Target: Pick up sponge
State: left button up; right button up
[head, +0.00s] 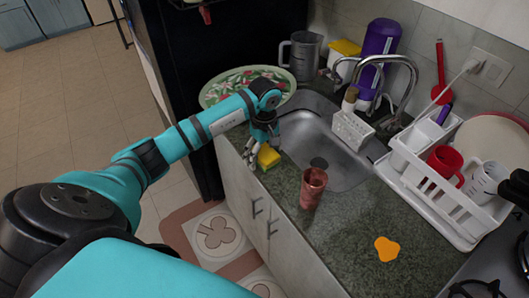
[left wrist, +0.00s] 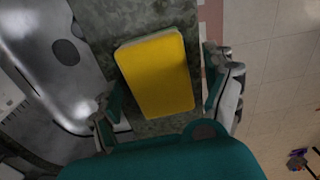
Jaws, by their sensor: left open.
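The yellow sponge (head: 268,157) lies on the green stone counter, left of the sink, in the head view. In the left wrist view the sponge (left wrist: 157,75) fills the middle as a yellow block with a pale edge. My left gripper (head: 258,146) is right at the sponge, above it in the head view. In the left wrist view the left gripper (left wrist: 165,103) is open, with one finger on each side of the sponge's near end. I cannot tell whether the fingers touch it. My right gripper is not clearly in view.
The metal sink (head: 322,140) with its faucet lies right of the sponge. A patterned plate (head: 222,90) is behind. A white dish rack (head: 432,190) is at right.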

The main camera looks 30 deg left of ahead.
pick_arm(q)
jog(key=c, duration=0.9)
jog(key=shift+c, duration=0.2)
